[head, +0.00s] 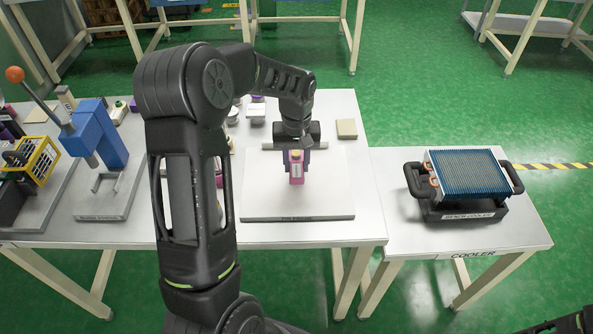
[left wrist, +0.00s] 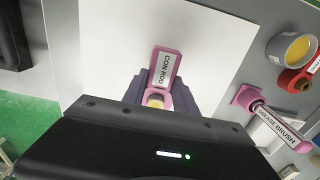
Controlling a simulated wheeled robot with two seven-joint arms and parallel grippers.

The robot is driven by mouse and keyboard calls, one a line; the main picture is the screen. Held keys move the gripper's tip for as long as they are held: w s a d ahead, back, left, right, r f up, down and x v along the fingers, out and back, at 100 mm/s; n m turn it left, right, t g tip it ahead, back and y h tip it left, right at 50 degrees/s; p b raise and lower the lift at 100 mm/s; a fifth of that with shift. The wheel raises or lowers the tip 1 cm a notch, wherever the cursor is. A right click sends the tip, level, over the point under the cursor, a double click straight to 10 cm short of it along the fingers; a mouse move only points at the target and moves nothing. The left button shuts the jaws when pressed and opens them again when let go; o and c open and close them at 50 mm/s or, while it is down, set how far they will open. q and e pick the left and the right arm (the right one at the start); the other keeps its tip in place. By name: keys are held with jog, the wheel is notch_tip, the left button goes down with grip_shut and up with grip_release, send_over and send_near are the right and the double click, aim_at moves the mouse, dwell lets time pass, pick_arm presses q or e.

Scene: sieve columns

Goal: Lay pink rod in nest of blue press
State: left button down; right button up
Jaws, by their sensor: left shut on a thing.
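The pink rod (head: 297,168), labelled "CON ROD" in the left wrist view (left wrist: 164,70), is held upright over a white sheet or plate (head: 262,200) on the table. It has a yellow centre at its near end in the left wrist view. My left gripper (head: 296,158) is shut on it, with its fingers on both sides. I cannot tell whether the rod's lower end touches the plate. The blue press (head: 97,138) stands at the left of the head view, with an orange-knobbed lever and a grey U-shaped nest (head: 105,181) on its base; the nest looks empty.
A yellow cage (head: 42,160) stands left of the press. A cooler (head: 465,180) sits on the right table. A grease brush (left wrist: 272,118) and a yellow-filled cup (left wrist: 294,48) lie beside the plate. My left arm covers the table between press and plate.

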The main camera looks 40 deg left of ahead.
aim_at(296, 172)
pick_arm(q)
jog(key=shift+f+p, duration=0.3)
jog(key=shift+f, duration=1.55)
jog(key=shift+f, duration=0.1)
jog(key=c, duration=1)
grip_release()
jog(key=shift+o, duration=0.2)
notch_tip(296, 172, up, 12)
jog(key=shift+r+b, duration=0.15)
jog(key=shift+b, duration=0.5)
